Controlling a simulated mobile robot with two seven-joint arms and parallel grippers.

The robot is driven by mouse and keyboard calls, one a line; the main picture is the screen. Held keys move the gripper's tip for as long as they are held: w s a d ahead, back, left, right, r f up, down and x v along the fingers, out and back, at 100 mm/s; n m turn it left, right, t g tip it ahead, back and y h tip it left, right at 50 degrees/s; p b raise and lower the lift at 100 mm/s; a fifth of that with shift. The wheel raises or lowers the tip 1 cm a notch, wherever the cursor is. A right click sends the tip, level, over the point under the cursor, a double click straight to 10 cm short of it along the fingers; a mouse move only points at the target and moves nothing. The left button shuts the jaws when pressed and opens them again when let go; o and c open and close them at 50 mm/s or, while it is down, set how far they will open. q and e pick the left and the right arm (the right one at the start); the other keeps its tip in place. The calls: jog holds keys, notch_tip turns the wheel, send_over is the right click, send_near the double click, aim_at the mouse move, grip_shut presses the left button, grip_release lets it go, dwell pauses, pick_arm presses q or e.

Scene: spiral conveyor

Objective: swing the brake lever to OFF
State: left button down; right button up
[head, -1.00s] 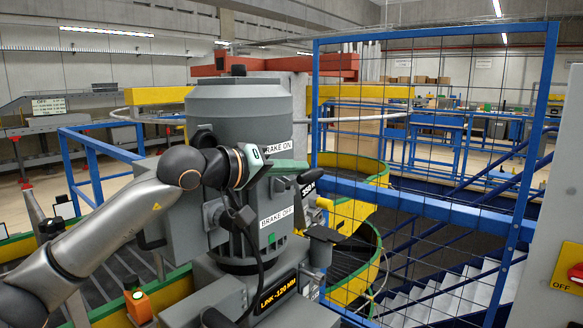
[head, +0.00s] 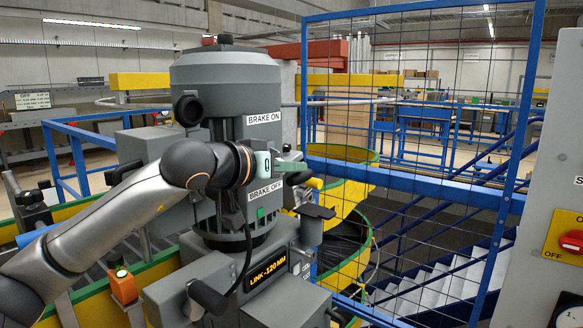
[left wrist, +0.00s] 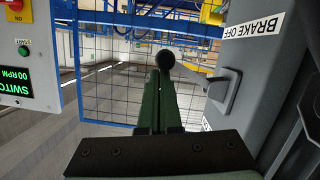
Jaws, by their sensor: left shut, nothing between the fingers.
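The brake lever shows in the left wrist view as a dark round knob (left wrist: 166,60) on a grey arm running to a pivot plate (left wrist: 224,90) on the grey motor housing. In the head view the dark knob (head: 298,178) sits between the BRAKE ON label (head: 264,118) and the BRAKE OFF label (head: 266,190), nearer BRAKE OFF. My left gripper (head: 291,163) is shut and empty, its green fingers just above the knob. In the wrist view the fingertips (left wrist: 161,74) meet the knob's outline; I cannot tell whether they touch. My right gripper is out of view.
A blue-framed mesh fence (head: 420,182) stands just right of the motor. A grey panel with a red switch (head: 572,240) is at the right edge.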

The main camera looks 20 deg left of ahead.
pick_arm(q)
jog(key=shift+f, duration=0.45)
jog(key=shift+f+b, duration=0.1)
jog(key=shift+b, duration=0.25)
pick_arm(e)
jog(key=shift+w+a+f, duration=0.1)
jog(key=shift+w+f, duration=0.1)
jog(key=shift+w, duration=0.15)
pick_arm(q)
jog(key=shift+a, duration=0.1)
jog(key=shift+f, duration=0.15)
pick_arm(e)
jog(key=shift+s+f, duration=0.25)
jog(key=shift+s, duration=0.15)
